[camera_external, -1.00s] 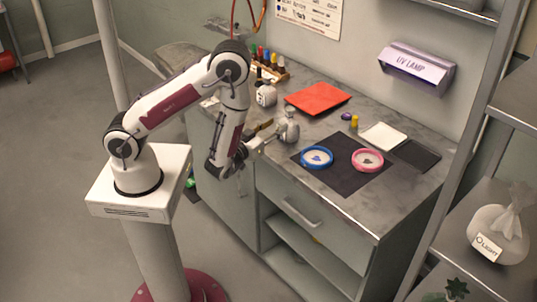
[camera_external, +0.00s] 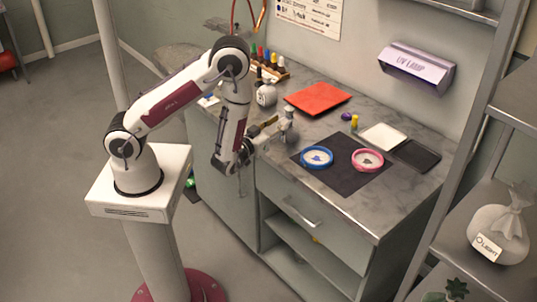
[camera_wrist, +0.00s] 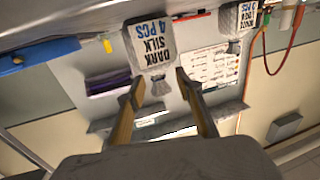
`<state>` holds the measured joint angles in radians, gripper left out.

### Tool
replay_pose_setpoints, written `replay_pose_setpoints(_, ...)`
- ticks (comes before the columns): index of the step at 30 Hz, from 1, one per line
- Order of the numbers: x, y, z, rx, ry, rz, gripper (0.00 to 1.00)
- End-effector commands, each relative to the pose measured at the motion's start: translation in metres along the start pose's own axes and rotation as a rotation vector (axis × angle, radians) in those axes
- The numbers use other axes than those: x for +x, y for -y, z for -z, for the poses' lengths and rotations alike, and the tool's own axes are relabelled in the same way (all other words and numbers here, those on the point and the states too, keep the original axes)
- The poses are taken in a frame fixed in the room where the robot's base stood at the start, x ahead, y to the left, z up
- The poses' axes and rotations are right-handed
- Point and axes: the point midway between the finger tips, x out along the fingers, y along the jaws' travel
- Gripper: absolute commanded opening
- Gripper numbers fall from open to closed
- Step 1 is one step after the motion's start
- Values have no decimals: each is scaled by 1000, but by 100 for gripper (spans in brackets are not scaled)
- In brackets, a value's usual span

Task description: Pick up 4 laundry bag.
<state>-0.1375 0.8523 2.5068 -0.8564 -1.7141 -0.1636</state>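A small pale bag (camera_wrist: 152,45) labelled "DARK SILK 4 PCS" is upside down in the wrist view, with its tied neck toward my gripper. It also stands on the counter in the external view (camera_external: 288,131), partly covered by my gripper. My gripper (camera_wrist: 158,76) is open, with one finger on each side of the bag's neck; I cannot tell whether either finger touches it. In the external view my gripper (camera_external: 276,128) is right at the bag. A second small labelled bag (camera_external: 266,95) stands farther back; it is cut off in the wrist view (camera_wrist: 237,18).
A dark mat (camera_external: 342,180) carries a blue ring dish (camera_external: 317,151) and a pink ring dish (camera_external: 367,150). A large bag (camera_external: 490,222) sits on the right shelf.

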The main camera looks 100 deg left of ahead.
Motion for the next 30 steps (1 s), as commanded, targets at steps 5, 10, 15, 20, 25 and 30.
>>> replay_pose_setpoints(5,0,0,0,0,0,0,35)
replay_pose_setpoints(10,5,-1,1,-1,-1,1,35)
replay_pose_setpoints(15,19,-2,4,-2,-2,3,35)
replay_pose_setpoints(20,37,-5,6,-2,-1,2,35)
replay_pose_setpoints(25,49,-5,5,-1,-1,1,35)
replay_pose_setpoints(30,52,-6,5,0,-1,-1,35)
